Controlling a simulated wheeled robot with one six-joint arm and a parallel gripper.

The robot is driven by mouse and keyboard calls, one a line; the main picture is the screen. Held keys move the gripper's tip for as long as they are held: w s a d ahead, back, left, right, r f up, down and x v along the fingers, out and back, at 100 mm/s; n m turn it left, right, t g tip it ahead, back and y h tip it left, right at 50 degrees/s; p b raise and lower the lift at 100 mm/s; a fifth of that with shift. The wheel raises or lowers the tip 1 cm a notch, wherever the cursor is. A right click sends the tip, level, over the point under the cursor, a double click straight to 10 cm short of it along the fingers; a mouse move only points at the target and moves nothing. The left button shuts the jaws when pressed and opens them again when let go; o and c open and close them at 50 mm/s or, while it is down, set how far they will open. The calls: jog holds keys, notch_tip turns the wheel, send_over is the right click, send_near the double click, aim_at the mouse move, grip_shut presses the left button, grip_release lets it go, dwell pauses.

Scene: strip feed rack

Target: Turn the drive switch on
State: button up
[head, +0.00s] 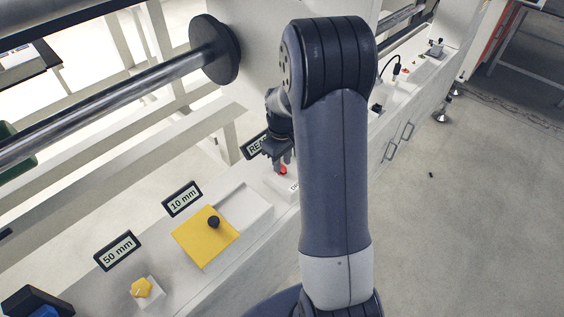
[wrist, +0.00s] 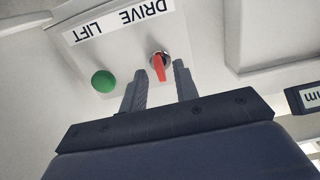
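The drive switch is a red lever knob on a round metal collar (wrist: 158,66), on a white panel beside the DRIVE end of a label reading DRIVE and LIFT (wrist: 118,20). A bit of its red (head: 283,170) shows in the head view just below my gripper (head: 279,158). In the wrist view, my gripper (wrist: 160,88) is open. Its two dark fingers stand on either side of the red lever with a visible gap. I cannot tell whether the fingertips reach past the lever's tip. The lever points toward my gripper, slightly tilted.
A green button (wrist: 104,82) sits beside the switch, at the LIFT end. A yellow plate with a black knob (head: 207,238), a 10 mm sign (head: 182,199), a 50 mm sign (head: 117,250) and a yellow knob (head: 141,288) lie along the bench. A roller shaft (head: 110,105) runs above.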

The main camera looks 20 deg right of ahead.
aim_at(282, 165)
notch_tip(282, 165, up, 10)
jog(key=shift+p, duration=0.3)
jog(key=shift+f, duration=0.15)
notch_tip(282, 165, down, 11)
jog(key=shift+r+b, duration=0.1)
jog(key=shift+b, duration=0.25)
jog(key=shift+r, duration=0.1)
jog(key=shift+r, duration=0.1)
dwell(0.3)
